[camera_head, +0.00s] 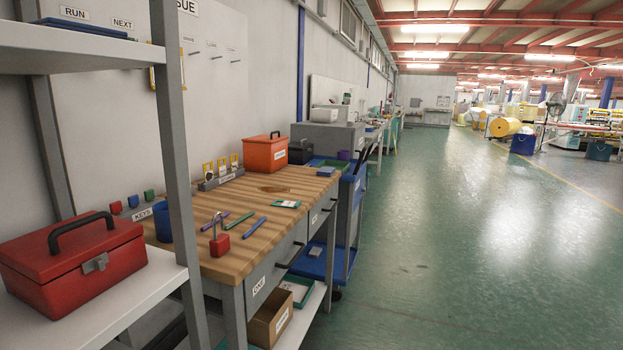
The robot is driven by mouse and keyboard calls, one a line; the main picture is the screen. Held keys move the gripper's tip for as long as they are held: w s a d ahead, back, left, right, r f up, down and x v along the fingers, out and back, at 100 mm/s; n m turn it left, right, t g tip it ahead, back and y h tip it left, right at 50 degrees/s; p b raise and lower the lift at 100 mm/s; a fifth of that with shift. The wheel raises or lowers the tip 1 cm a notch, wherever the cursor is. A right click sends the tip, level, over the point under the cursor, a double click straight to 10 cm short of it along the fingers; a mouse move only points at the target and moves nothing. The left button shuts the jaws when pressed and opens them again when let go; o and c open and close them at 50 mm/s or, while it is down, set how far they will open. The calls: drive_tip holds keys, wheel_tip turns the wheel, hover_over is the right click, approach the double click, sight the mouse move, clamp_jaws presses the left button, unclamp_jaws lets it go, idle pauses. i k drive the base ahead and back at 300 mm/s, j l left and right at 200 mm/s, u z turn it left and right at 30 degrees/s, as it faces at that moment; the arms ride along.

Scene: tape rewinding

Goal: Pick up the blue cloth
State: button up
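I cannot make out a blue cloth in this view. Blue things that show are a blue cup-like container (162,222) at the left of the wooden workbench (262,190), a blue pen-like stick (254,226) on its top, and a blue cart (345,215) beyond it. My gripper is not in view.
A grey shelf (150,290) with a red toolbox (75,262) stands close at the left. The bench holds a red padlock (219,243) and an orange box (265,154). A cardboard box (270,318) sits below. The green floor (450,240) at the right is clear.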

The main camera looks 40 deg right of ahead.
sight(324, 171)
drive_tip(key=i+l, duration=0.65)
drive_tip(key=l, duration=0.25)
drive_tip(key=i+l, duration=0.7)
drive_tip(key=l, duration=0.2)
drive_tip(key=i+l+u, duration=0.1)
drive_tip(key=i+l, duration=0.55)
drive_tip(key=l, duration=0.3)
drive_tip(key=i+l, duration=0.3)
drive_tip(key=l, duration=0.15)
